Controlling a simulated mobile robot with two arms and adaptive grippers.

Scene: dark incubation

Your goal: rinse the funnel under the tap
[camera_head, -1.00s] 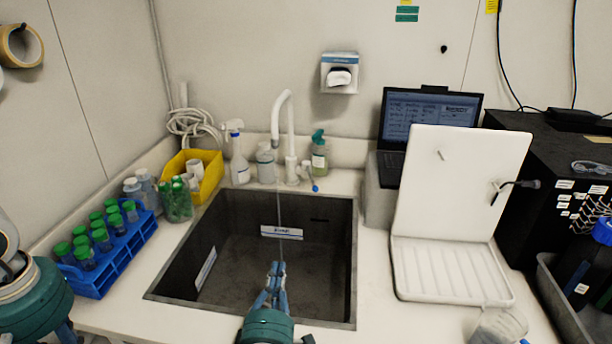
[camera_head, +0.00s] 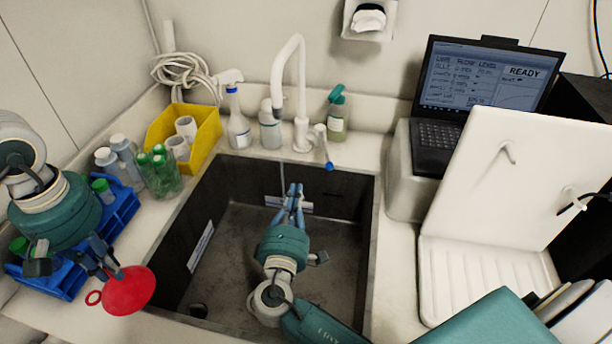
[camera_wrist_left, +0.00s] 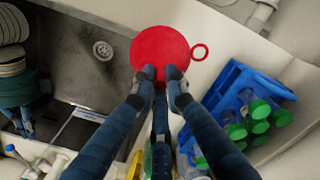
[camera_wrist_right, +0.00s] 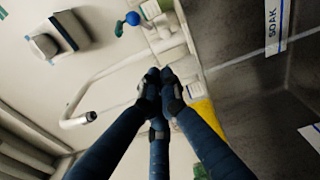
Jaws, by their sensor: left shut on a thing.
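The red funnel (camera_head: 132,291) is in my left gripper (camera_head: 110,272), at the left front rim of the sink. In the left wrist view, the fingertips (camera_wrist_left: 160,74) are closed on the near edge of the funnel (camera_wrist_left: 160,50); a small ring sticks out from its side. The white tap (camera_head: 288,62) arches over the back of the sink (camera_head: 235,258), and a thin stream falls from its spout. My right gripper (camera_head: 294,190) reaches over the sink toward the tap, close to the stream. Its fingertips meet in the right wrist view (camera_wrist_right: 158,78), with nothing seen between them.
Left of the sink stand a blue tube rack (camera_head: 122,212), green-capped bottles (camera_head: 160,175) and a yellow bin (camera_head: 203,140). A spray bottle (camera_head: 238,125) and a green-topped bottle (camera_head: 337,115) flank the tap. A drying board (camera_head: 480,185) and laptop (camera_head: 440,130) are at the right.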

